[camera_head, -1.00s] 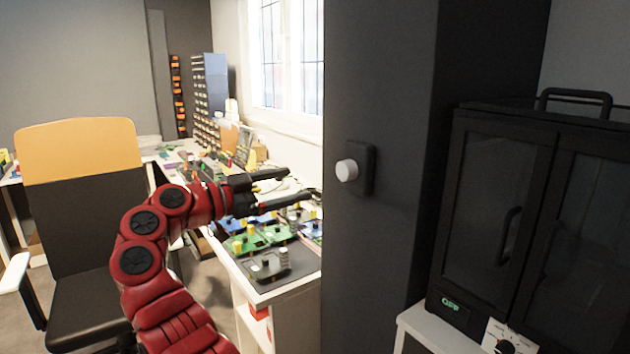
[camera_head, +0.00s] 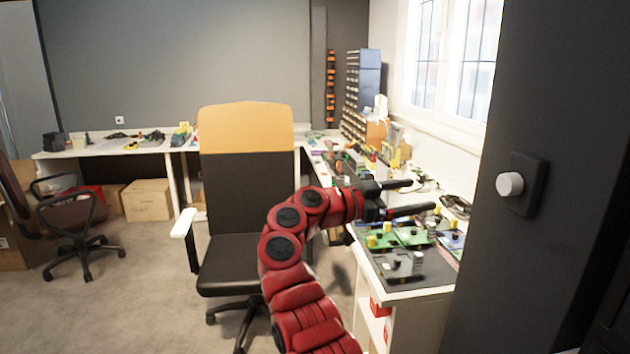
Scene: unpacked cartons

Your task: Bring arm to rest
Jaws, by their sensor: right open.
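My right arm, red with black joints, rises from the bottom of the head view and bends to the right. Its black gripper (camera_head: 408,198) is open and empty, with two fingers apart pointing right. In the picture it lies in front of the workbench (camera_head: 422,292) and its circuit boards (camera_head: 404,236). I cannot tell its exact height over the bench. My left gripper is not in view.
An office chair (camera_head: 245,190) with a tan-topped back stands just left of my arm. A dark pillar (camera_head: 560,110) with a white knob (camera_head: 509,184) is at the right. Cartons (camera_head: 147,200) and another chair (camera_head: 72,215) are at the left; grey floor is open between.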

